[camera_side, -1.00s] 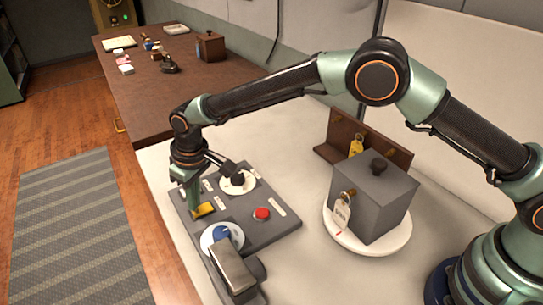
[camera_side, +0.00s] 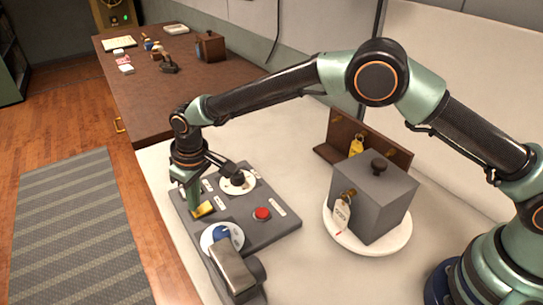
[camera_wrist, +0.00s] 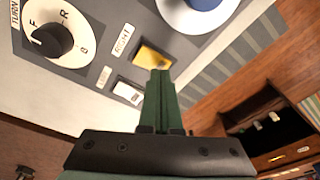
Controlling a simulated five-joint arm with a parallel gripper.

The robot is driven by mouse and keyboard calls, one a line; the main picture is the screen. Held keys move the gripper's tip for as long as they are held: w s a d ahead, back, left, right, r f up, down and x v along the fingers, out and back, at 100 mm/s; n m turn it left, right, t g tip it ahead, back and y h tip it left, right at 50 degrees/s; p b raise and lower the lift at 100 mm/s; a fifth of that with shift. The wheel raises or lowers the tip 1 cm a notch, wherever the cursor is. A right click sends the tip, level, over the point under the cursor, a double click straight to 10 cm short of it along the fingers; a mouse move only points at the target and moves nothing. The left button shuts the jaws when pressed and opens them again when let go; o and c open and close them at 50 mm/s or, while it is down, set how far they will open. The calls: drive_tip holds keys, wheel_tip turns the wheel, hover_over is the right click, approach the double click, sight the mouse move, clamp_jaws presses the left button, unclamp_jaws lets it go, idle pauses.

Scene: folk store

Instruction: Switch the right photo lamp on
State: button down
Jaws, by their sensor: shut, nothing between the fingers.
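The right lamp switch is a yellow rocker (camera_wrist: 150,58) beside a label reading RIGHT, on the grey control panel (camera_side: 238,228). The yellow rocker also shows in the side view (camera_side: 204,209). A white rocker (camera_wrist: 128,93) sits beside it, by a label that seems to read LEFT. My gripper (camera_wrist: 161,72) is shut and empty, its fingertips pointing down at the near edge of the yellow rocker. In the side view my gripper (camera_side: 195,207) is right at the rocker and hides part of it. I cannot tell whether they touch.
On the panel are a black knob (camera_side: 237,178) on a white dial, a red button (camera_side: 262,214) and a blue knob (camera_side: 221,233) on a white disc. A grey box (camera_side: 372,201) with a tag stands on a round white base. A brown desk (camera_side: 145,95) lies behind.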

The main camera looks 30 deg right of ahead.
wheel_tip(320, 180, up, 6)
idle(0.7)
drive_tip(key=shift+r, duration=0.1)
drive_tip(key=s+d+r+m+t, duration=0.2)
drive_tip(key=s+d+r+m, duration=0.15)
drive_tip(key=d+r, duration=1.3)
drive_tip(key=s+d+f+m+t+h, duration=0.1)
drive_tip(key=s+d+m+t, duration=0.1)
drive_tip(key=s+d, duration=1.4)
drive_tip(key=shift+s+f, duration=0.2)
drive_tip(key=shift+f, duration=0.15)
drive_tip(key=shift+d+m, duration=0.1)
drive_tip(key=shift+m, duration=0.15)
